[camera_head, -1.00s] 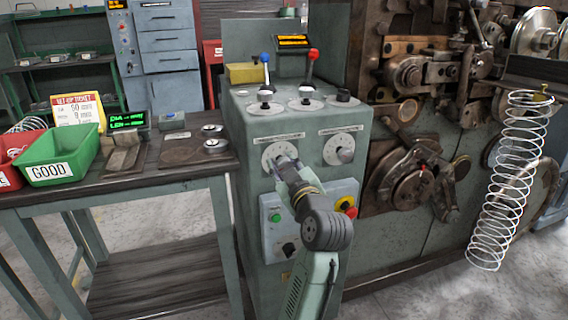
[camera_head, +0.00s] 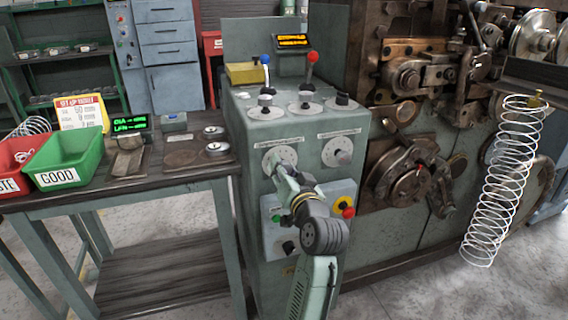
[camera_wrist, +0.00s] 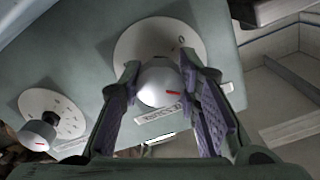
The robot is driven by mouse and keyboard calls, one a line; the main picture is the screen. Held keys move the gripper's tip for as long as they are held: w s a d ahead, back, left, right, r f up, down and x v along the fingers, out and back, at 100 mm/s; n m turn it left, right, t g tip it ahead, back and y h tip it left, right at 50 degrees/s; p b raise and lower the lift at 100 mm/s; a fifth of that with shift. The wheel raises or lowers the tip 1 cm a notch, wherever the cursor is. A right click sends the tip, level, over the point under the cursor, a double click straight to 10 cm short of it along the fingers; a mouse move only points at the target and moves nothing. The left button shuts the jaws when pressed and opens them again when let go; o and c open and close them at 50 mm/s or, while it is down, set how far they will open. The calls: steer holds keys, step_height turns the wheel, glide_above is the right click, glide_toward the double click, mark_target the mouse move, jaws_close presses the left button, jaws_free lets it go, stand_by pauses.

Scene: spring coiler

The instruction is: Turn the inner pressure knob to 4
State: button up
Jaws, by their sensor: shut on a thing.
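The left round dial (camera_head: 271,155) is on the front of the green control cabinet, under a label too small to read. My gripper (camera_head: 281,170) reaches it from below and hides its knob in the head view. In the wrist view the white knob (camera_wrist: 160,86), with a red pointer mark, sits between the purple-padded fingers of my gripper (camera_wrist: 159,72). They are shut on it from both sides. Its dial plate (camera_wrist: 140,40) is partly covered, and I cannot read the pointed-to number. A second knob (camera_head: 343,157) is on the right dial and also shows in the wrist view (camera_wrist: 38,133).
A button box with a green button (camera_head: 276,218), yellow-ringed red button (camera_head: 346,209) and black knob (camera_head: 289,247) is below the dials. Blue (camera_head: 265,58) and red (camera_head: 313,57) levers rise above. A workbench (camera_head: 110,195) is left; the coiling machine (camera_head: 420,210) is right.

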steer(key=m+p, duration=0.3)
steer(key=m, duration=0.3)
steer(key=shift+r+p, duration=0.15)
steer(key=shift+p, duration=0.25)
steer(key=shift+m+p, duration=1.2)
steer(key=shift+m, duration=0.8)
steer(key=o, duration=1.2)
steer(key=v, duration=1.2)
